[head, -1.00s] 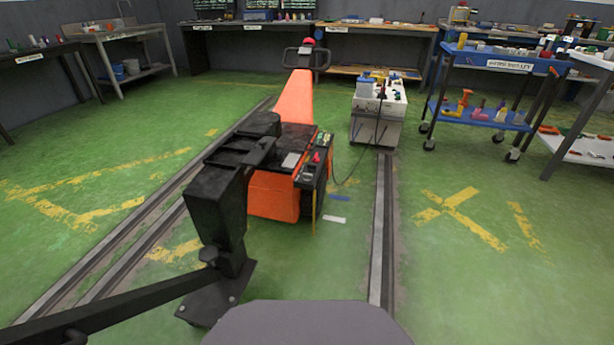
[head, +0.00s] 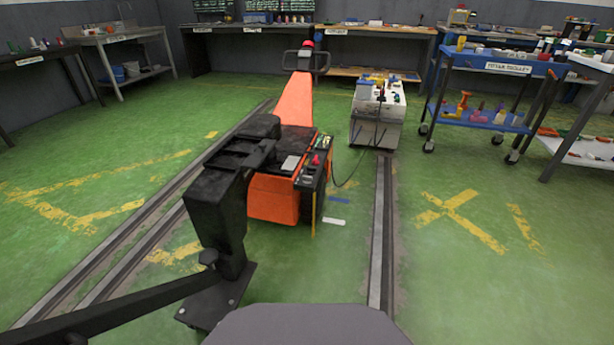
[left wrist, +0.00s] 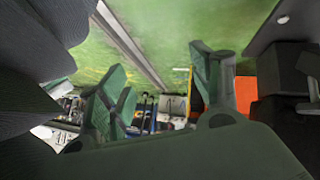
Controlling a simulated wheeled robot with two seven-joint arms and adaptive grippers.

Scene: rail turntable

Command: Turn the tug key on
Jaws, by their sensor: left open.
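The tug (head: 294,105) has an orange tiller cover and a black and orange body in the middle of the head view. Its dark control panel (head: 316,170) on the right side carries a red knob (head: 316,159) and small fittings; I cannot make out the key among them. My left gripper (left wrist: 158,62) shows only in the left wrist view, with its green fingers apart and nothing seen between them. An orange surface (left wrist: 245,93), likely the tug, shows beyond the right finger there. My right gripper is not in view.
A black post with a bar (head: 215,215) stands front left of the tug. A white cart (head: 377,115) with a dark cable stands behind right. Rails (head: 381,240) run along the green floor. A blue trolley (head: 490,60) and benches line the back. Floor at right is clear.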

